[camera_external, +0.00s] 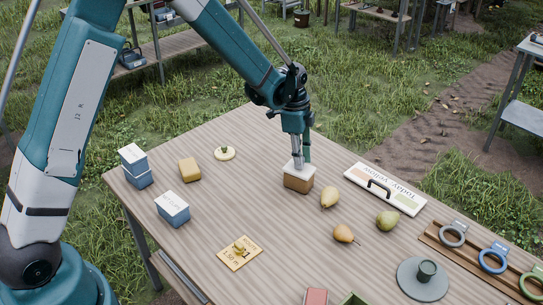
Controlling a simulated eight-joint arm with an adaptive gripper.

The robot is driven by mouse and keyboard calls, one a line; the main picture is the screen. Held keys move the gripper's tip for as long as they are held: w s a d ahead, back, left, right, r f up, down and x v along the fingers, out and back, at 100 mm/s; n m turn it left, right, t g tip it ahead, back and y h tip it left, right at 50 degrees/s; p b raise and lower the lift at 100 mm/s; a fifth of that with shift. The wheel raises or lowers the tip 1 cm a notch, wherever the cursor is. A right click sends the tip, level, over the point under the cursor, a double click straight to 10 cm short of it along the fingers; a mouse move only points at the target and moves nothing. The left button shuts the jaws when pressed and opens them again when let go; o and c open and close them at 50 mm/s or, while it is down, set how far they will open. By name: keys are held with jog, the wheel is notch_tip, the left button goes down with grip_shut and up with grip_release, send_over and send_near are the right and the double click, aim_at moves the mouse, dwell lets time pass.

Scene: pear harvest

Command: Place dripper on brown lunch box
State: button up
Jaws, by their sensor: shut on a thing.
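The brown lunch box (298,184) stands on the wooden table, right of its far left part. It has a brown body and a pale lid. My gripper (299,161) points down right over this lid. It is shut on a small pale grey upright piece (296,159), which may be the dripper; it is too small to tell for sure. The lower end of this piece is at the lid, but I cannot tell whether it touches. The fingers partly hide it.
Pears (330,197) lie right of the box, near a white sign (386,189) with a black handle.

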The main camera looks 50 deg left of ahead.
jog(key=shift+f, duration=0.15)
jog(key=o, duration=0.7)
jog(key=shift+r, duration=0.2)
jog(key=shift+s+a+r, duration=0.1)
jog(key=shift+a+r, duration=0.1)
jog(key=shift+r, duration=1.8)
jog(key=shift+s+a+r, duration=0.15)
jog(key=shift+a+r, duration=0.1)
jog(key=shift+r, duration=1.7)
jog(key=shift+s+a+r, duration=0.1)
jog(key=shift+a+r, duration=0.1)
jog(key=shift+r, duration=1.8)
